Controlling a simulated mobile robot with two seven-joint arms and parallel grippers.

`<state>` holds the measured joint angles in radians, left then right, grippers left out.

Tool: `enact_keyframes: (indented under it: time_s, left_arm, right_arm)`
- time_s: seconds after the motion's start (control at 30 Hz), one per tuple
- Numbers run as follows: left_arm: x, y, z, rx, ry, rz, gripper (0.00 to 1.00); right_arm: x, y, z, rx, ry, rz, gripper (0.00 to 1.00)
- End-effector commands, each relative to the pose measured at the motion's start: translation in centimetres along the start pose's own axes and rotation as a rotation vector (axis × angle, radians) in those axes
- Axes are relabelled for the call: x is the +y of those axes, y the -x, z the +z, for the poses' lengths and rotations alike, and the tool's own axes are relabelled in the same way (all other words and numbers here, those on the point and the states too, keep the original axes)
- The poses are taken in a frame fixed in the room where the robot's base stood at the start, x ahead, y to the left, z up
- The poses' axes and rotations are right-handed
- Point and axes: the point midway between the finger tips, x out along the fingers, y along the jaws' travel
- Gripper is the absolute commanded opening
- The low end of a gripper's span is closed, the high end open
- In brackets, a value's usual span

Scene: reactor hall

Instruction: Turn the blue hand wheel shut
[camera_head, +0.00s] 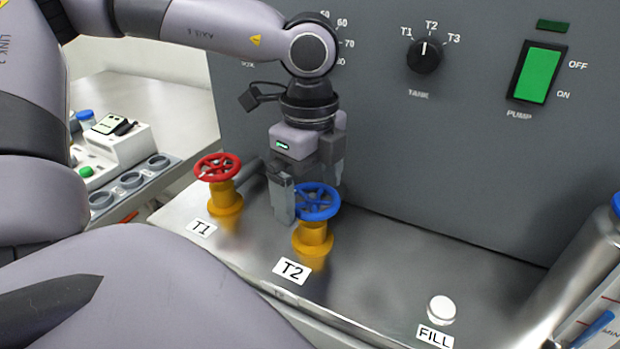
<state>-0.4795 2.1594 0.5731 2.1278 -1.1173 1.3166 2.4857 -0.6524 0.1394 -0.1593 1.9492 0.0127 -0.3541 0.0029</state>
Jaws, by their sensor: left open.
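The blue hand wheel (317,203) sits on a yellow valve body (313,239) behind the T2 label (292,271) on the metal ledge. My left gripper (310,195) points down at the wheel and is open. One finger is at the wheel's left side and the other is behind its right side. I cannot tell whether the fingers touch the rim. My right gripper is not in view.
A red hand wheel (217,167) on a yellow valve stands close on the left, by the T1 label (202,228). A white FILL button (441,309) is at front right. The grey panel behind carries a tank knob (425,55) and a green pump switch (538,75).

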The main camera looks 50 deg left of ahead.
Motion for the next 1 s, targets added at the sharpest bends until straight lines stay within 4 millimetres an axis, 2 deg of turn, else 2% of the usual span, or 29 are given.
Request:
enact_keyframes:
  time_s: [0.07,0.1,0.23,0.67,1.0]
  left_arm:
    - [0.0,0.0,0.0,0.0,0.0,0.0,1.0]
    - [0.0,0.0,0.0,0.0,0.0,0.0,0.97]
    - [0.0,0.0,0.0,0.0,0.0,0.0,0.54]
    - [-0.1,-0.2,0.0,-0.002,-0.068,-0.002,0.54]
    - [-0.2,-0.3,0.0,-0.004,-0.327,-0.003,0.54]
  right_arm:
    - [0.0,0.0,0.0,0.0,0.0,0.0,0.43]
    - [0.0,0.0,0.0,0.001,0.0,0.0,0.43]
    - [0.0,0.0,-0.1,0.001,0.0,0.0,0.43]
    - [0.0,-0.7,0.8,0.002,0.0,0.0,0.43]
    - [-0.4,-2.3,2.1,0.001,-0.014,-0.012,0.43]
